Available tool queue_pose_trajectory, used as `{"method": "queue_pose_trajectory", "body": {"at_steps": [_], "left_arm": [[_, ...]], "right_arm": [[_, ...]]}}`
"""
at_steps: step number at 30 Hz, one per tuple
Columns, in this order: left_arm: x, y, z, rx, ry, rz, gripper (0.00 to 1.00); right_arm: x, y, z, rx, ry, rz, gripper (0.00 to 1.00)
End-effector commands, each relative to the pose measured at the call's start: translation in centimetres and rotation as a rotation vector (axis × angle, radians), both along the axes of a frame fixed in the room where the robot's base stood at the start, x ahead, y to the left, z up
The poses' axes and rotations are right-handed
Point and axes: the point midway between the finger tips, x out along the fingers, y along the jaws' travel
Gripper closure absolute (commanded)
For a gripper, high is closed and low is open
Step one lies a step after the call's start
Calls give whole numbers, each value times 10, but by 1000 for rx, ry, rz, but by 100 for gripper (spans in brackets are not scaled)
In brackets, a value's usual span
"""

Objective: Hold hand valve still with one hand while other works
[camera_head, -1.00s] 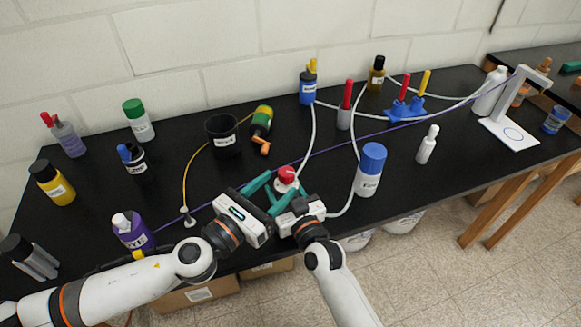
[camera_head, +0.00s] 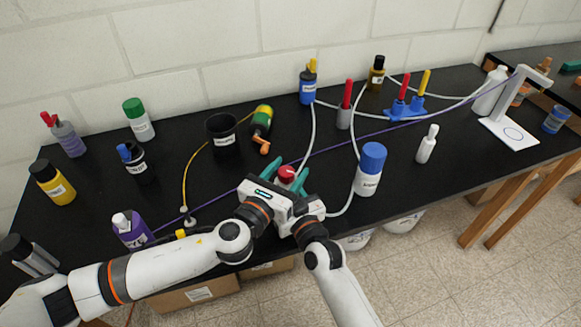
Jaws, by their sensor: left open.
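The hand valve, with a round red knob (camera_head: 286,173), stands near the front edge of the black bench in the head view. Its lower body is mostly hidden by my grippers. My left gripper (camera_head: 277,177) is open, with its teal fingers close around the near and left side of the valve. My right gripper (camera_head: 299,182) is right beside it, its teal fingers at the valve's right side. Its jaws are partly hidden, so I cannot tell whether they grip the valve. The two gripper bodies are nearly touching.
A blue-capped white bottle (camera_head: 369,170) stands just right of the grippers. A purple bottle (camera_head: 131,230) is at the front left. Several hoses cross the bench (camera_head: 320,180).

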Motion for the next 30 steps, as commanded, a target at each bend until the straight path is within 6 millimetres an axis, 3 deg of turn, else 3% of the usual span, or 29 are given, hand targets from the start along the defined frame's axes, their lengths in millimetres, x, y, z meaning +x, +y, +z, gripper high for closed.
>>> {"method": "queue_pose_trajectory", "body": {"at_steps": [4, 13, 14, 22, 30], "left_arm": [[10, -6, 0, -1, -1, 0, 46], [12, -7, 0, 0, 0, 0, 46], [12, -7, 0, 0, 0, 0, 48], [12, -7, 0, 0, 0, 1, 91], [13, -7, 0, -1, -1, -25, 91]], "right_arm": [[0, 0, 0, 0, 1, 0, 74], [0, 0, 0, 0, 1, 0, 74], [0, 0, 0, 0, 1, 0, 74], [0, 0, 0, 0, 1, 0, 74], [0, 0, 0, 0, 1, 0, 74]]}}
